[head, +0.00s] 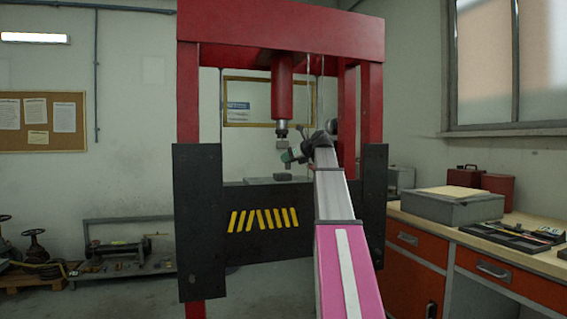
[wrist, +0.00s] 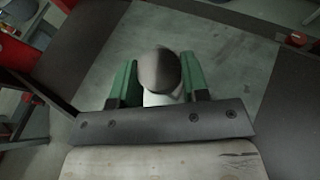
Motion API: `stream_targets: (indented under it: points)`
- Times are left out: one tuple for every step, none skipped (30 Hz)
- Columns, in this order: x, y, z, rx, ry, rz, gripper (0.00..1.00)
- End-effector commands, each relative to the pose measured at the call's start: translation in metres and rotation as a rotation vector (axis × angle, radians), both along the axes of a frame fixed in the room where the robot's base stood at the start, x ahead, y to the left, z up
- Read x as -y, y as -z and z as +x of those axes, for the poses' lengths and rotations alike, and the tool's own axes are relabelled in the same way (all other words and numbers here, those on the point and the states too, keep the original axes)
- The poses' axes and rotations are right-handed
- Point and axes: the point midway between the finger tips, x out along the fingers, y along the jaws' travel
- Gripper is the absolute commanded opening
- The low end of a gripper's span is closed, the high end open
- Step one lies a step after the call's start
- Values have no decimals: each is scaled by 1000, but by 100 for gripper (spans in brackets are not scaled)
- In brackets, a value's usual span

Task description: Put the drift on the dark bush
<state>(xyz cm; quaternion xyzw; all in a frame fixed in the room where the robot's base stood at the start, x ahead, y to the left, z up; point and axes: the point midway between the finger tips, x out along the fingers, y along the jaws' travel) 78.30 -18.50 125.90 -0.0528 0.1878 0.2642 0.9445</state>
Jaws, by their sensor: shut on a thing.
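My gripper (head: 291,156) has green fingers and is shut on the drift, under the press ram and above the press bed. In the wrist view the drift (wrist: 158,70) shows as a round dark grey top with a paler shaft below, between the green fingers. In the head view the drift (head: 282,145) shows as a small grey piece by the fingers, just below the ram. A small dark piece, seemingly the dark bush (head: 283,177), sits on the plate below the gripper. In the wrist view I cannot make out the bush; the drift and gripper may hide it.
The red press ram (head: 282,85) hangs close above the drift. A grey plate (wrist: 235,65) lies on the press bed, with bare room around the gripper. Red press posts (head: 189,105) stand on both sides. A workbench (head: 470,232) with boxes and tools is at the right.

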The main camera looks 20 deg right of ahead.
Motion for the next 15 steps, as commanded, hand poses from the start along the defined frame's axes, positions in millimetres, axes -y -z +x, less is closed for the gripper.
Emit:
stream_targets:
  points:
    - [-4,-1,9,0,-2,1,9]
    - [-6,-1,13,0,-1,2,9]
    - [-10,-1,19,-1,-2,2,9]
    - [-13,-1,24,0,-2,2,9]
    - [-16,-2,29,0,-2,2,9]
    - [-19,-2,34,0,-1,2,9]
    - [-18,7,29,-1,0,2,9]
    - [-18,11,28,-1,0,2,9]
    - [-18,14,28,0,0,1,9]
    - [-18,15,28,0,-1,2,9]
    - [-18,15,29,1,-1,1,9]
    - [-18,15,29,1,-1,1,9]
    - [-18,15,29,1,0,1,9]
    - [-17,14,29,1,0,1,9]
    - [-17,14,29,1,0,1,9]
